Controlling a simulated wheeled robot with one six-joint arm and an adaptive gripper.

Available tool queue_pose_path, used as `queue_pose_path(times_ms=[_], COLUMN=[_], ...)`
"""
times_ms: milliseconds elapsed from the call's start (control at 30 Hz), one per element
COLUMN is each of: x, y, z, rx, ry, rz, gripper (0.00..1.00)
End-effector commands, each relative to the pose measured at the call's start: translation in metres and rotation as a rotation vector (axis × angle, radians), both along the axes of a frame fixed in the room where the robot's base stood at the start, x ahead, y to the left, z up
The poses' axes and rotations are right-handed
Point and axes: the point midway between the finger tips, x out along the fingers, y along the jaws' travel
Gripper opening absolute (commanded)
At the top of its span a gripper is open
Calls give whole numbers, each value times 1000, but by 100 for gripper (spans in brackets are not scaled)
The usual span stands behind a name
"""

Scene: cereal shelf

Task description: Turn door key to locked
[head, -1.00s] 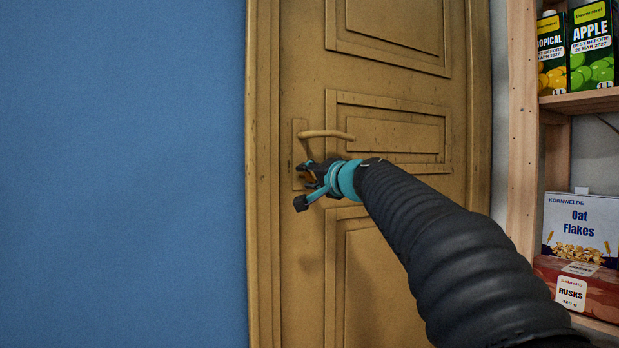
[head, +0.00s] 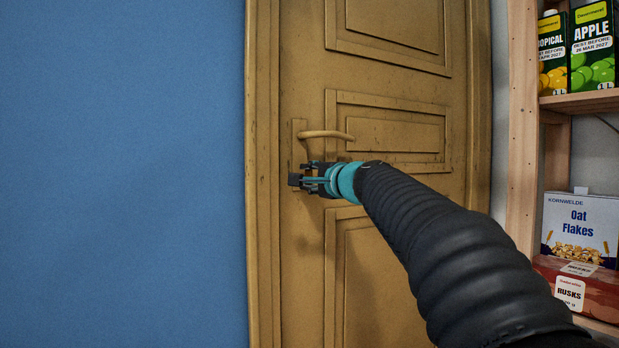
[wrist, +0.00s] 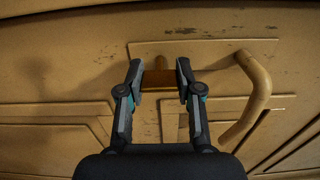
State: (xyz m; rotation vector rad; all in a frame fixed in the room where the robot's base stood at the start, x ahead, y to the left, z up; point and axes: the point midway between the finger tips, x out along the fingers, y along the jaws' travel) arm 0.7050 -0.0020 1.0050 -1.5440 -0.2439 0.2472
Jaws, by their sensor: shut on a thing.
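The brown door (head: 390,140) is closed, with a lever handle (head: 328,134) on a plate near its left edge. The handle also shows at the right in the wrist view (wrist: 252,100). My gripper (head: 302,179) is just below the handle at the lower part of the plate. In the wrist view my gripper's fingertips (wrist: 158,80) are on either side of the orange-brown key (wrist: 160,77) and shut on it. In the head view the key is hidden behind the fingers. The keyhole cannot be made out.
A blue wall (head: 120,170) is left of the door frame. At the right a wooden shelf (head: 523,130) holds juice cartons (head: 592,45), an oat flakes box (head: 580,228) and a rusks box (head: 595,290). The handle sits close above my gripper.

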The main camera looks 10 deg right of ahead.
Motion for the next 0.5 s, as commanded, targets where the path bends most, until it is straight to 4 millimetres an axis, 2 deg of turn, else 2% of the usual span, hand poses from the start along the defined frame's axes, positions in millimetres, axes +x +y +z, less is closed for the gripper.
queue_pose_path(times_ms=[367, 400, 467, 500], x=[0, 0, 0, 0], y=[0, 0, 0, 0], z=[0, 0, 0, 0], rx=[4, 4, 3, 3], ry=[1, 2, 1, 1], rz=[1, 1, 1, 1], gripper=[0, 45, 60, 60])
